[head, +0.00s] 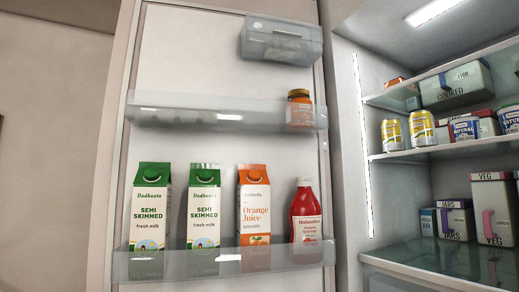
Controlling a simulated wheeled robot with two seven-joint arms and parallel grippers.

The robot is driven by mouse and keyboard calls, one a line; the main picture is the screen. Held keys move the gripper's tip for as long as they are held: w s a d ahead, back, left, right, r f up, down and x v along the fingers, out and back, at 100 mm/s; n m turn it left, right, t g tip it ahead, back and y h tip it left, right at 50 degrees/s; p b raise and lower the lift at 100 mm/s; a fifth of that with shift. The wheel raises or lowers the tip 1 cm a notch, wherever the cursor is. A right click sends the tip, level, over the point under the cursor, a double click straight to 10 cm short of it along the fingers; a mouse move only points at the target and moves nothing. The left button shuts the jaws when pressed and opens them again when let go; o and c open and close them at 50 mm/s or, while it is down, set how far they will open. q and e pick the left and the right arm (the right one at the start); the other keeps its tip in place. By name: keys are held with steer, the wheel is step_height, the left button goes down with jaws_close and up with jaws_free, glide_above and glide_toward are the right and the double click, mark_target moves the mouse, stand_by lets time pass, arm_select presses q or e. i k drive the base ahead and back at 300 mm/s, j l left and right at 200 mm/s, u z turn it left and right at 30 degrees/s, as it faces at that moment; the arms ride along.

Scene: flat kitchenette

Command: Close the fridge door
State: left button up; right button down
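The fridge door (220,75) stands wide open in the head view, its inner side facing me and filling the middle and left. The open fridge interior (408,175) shows on the right with lit shelves. The door's outer side and handle are hidden. Neither my left nor my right gripper is in view.
A clear lidded box (281,40) sits at the door's top. Inside the fridge are yellow cans (422,129), tubs and boxes (492,208) on glass shelves. A plain beige wall (50,150) lies left of the door. The floor is not visible.

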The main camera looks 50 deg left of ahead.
mark_target(187, 83)
steer(key=j+z, duration=0.15)
steer(key=j, duration=0.3)
steer(key=k+j+z, duration=0.1)
steer(key=j, duration=0.35)
steer(key=k+j+z, duration=0.15)
steer(key=j, duration=0.3)
steer(key=k+j+z, duration=0.15)
steer(key=j, duration=0.3)
steer(key=k+j+z, duration=0.15)
steer(key=j, duration=0.3)
steer(key=k+j+z, duration=0.1)
steer(key=j, duration=0.3)
steer(key=k+j+z, duration=0.15)
steer(key=k+j, duration=0.15)
steer(key=j+z, duration=0.45)
steer(key=j, duration=1.1)
